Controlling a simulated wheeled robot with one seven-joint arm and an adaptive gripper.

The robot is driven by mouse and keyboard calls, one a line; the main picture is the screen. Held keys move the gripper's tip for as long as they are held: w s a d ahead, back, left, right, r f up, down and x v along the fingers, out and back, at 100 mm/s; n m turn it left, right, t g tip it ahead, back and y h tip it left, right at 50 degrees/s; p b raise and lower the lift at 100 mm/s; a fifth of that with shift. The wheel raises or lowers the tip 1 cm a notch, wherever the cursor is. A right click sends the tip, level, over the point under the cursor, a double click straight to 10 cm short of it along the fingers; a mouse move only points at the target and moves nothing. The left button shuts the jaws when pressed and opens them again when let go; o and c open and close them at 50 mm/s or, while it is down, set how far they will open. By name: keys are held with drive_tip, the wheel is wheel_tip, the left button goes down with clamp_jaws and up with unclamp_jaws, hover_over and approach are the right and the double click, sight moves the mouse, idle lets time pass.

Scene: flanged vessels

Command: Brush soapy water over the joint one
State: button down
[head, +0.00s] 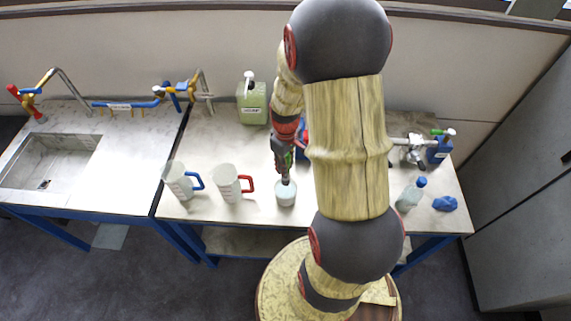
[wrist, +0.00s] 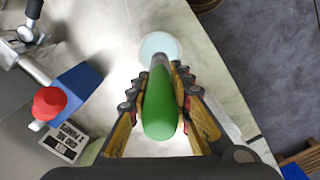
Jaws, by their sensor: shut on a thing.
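My gripper (wrist: 160,85) is shut on the green handle (wrist: 160,110) of a brush. The handle also shows in the head view (head: 290,158). The brush points down, its lower end at a small pale cup (head: 286,194) near the table's front edge. The cup shows at the top of the wrist view (wrist: 160,46); the bristles cannot be made out. A metal pipe fitting (head: 408,141) meets a blue block (head: 438,153) at the right. Which is joint one is unclear.
Two jugs, one with a blue handle (head: 178,183) and one with a red handle (head: 227,185), stand left of the cup. A green canister (head: 252,103) stands behind. A clear bottle (head: 409,195) and blue cloth (head: 445,203) are at the right. A sink (head: 45,165) is far left.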

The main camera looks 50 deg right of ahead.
drive_tip(key=shift+f+b, duration=2.25)
drive_tip(key=shift+f, duration=1.35)
drive_tip(key=shift+r, duration=0.15)
drive_tip(key=shift+r+p, duration=2.35)
drive_tip(key=shift+r, duration=0.8)
drive_tip(key=shift+r+p, duration=1.4)
drive_tip(key=shift+r, duration=0.6)
